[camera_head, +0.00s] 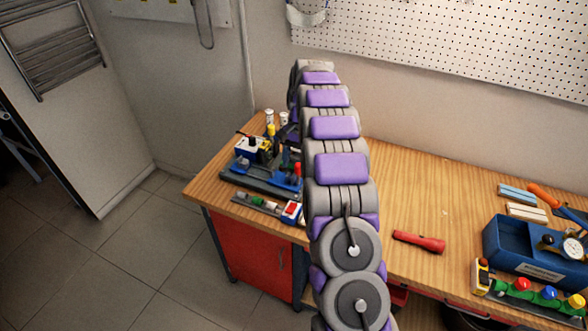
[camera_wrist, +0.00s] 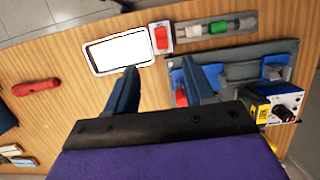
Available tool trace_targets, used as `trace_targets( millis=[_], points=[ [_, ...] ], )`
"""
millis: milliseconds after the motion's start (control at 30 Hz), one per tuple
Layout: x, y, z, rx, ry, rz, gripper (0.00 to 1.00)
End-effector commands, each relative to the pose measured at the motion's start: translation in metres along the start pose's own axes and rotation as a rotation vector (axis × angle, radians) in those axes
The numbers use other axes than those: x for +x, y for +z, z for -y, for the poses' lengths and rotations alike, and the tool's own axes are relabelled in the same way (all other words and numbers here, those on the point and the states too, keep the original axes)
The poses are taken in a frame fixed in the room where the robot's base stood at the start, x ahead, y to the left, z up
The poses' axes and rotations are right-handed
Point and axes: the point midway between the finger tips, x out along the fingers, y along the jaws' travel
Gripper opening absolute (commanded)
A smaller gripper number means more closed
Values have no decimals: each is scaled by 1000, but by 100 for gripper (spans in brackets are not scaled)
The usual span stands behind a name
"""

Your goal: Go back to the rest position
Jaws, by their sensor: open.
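My gripper (camera_wrist: 160,68) is open and empty in the wrist view, its two dark fingers apart over the wooden workbench (camera_wrist: 75,115). A white rectangular panel with a dark rim (camera_wrist: 120,51) lies just beyond the left finger; I cannot tell whether they touch. A grey-blue tray (camera_wrist: 275,50) with small parts lies beyond and right of the right finger. In the head view my arm stretches over the workbench (camera_head: 400,180) toward the back wall, and it hides the gripper's fingers.
A red flashlight (camera_head: 419,241) lies right of my arm. A blue bin (camera_head: 506,246) with a gauge (camera_head: 573,249) and a rack of coloured knobs (camera_head: 524,291) stand at the right. A pegboard (camera_head: 450,40) hangs behind. Floor (camera_head: 130,250) is clear at left.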

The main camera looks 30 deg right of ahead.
Motion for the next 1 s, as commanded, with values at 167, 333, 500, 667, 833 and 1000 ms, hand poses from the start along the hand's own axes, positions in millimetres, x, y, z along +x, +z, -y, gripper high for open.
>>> trace_targets(
  millis=[167,333,500,667,833,1000],
  points=[
    [-3,0,0,0,0,0,53],
    [-3,0,0,0,0,0,53],
    [-3,0,0,0,0,0,53],
    [-6,6,1,-11,1,-2,53],
    [-19,40,3,-74,9,-7,53],
    [-34,90,0,-169,23,-18,53]
  ],
)
